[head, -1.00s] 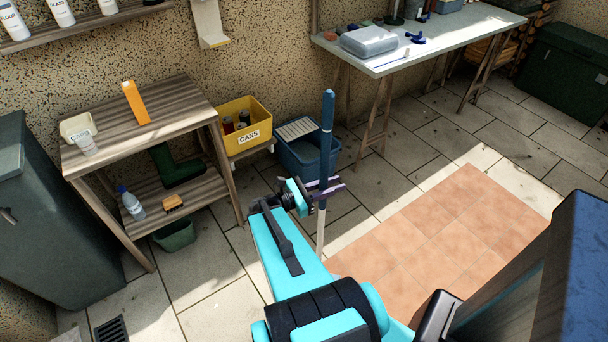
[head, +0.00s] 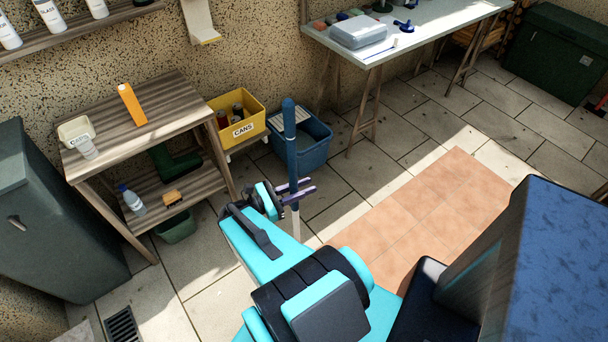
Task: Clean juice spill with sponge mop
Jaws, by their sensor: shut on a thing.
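My gripper (head: 297,192) is shut around the handle of the mop (head: 290,150), a blue pole that turns pale lower down. The mop stands roughly upright, with its top in front of the blue bucket. Its lower end and sponge head are hidden behind my arm. An orange juice carton (head: 131,104) stands on the top of the wooden shelf table (head: 170,108) at the left. I see no juice spill in this view.
A white worktable (head: 430,40) is at the back. Terracotta tiles (head: 430,215) and paving right of the mop look clear.

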